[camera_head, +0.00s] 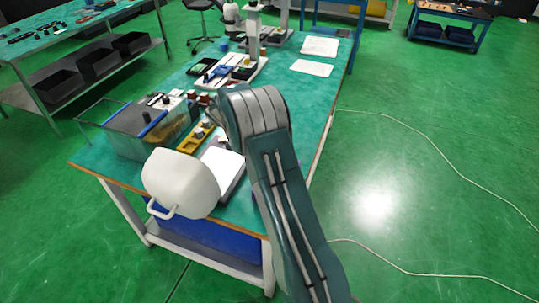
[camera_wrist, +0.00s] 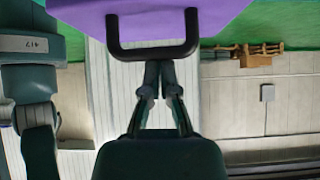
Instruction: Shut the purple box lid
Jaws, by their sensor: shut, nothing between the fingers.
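In the wrist view, a purple panel of the purple box (camera_wrist: 150,18) fills the top middle, with a black U-shaped handle (camera_wrist: 153,51) on it. My gripper (camera_wrist: 158,68) is shut and empty, its two fingertips together just below the handle's crossbar. I cannot tell whether they touch it. In the head view my arm covers most of the box; only small purple slivers show beside the arm (camera_head: 253,196). My gripper is hidden there. How far the lid stands open cannot be told from these views.
The green-topped workbench (camera_head: 92,162) carries a tank with blue bars (camera_head: 150,125), a yellow tray (camera_head: 190,139) and white sheets (camera_head: 312,68). A white rounded body with a handle (camera_head: 180,184) is at the near edge.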

